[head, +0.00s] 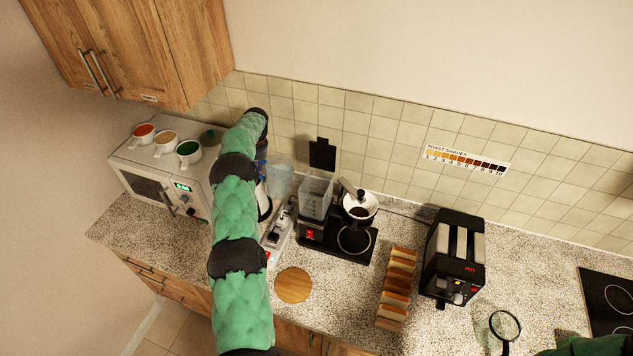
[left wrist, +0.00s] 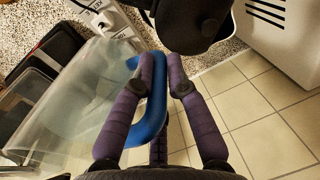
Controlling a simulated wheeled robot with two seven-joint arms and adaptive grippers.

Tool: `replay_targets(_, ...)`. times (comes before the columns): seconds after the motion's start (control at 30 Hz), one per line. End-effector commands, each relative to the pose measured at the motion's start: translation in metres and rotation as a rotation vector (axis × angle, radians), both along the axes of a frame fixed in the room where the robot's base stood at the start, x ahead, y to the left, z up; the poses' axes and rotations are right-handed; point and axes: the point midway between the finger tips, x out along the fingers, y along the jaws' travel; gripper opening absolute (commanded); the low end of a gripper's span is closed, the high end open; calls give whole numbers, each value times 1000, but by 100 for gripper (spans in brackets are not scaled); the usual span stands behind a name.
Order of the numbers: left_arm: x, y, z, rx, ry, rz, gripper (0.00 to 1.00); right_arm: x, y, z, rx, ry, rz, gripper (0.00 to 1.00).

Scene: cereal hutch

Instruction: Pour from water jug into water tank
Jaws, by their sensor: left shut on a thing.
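The clear water jug (head: 280,179) is in the head view, just left of the coffee maker, and its lower part is hard to make out. In the left wrist view the jug (left wrist: 75,105) fills the left side, and its blue handle (left wrist: 155,120) is between the purple fingers of my left gripper (left wrist: 161,64), which is shut on it. In the head view my green arm hides most of this gripper. I cannot tell how far the jug is tilted. The clear water tank (head: 315,193) is right of the jug, with its black lid (head: 322,154) raised. My right gripper is out of view.
The black coffee maker (head: 310,232) has a filter cone (head: 359,205) beside the tank. A power strip (head: 277,238) lies left of it. A white microwave (head: 150,172) with several cups is at left. A round wooden board (head: 293,285), a bread rack (head: 397,287) and a toaster (head: 455,258) stand nearer or right.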

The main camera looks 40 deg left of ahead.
Motion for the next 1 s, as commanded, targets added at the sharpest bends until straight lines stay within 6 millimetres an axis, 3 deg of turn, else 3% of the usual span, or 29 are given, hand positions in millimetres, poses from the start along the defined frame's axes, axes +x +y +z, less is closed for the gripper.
replay_targets(1.0, 6, -18, 35, 233, 57, -2, 0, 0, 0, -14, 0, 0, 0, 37)
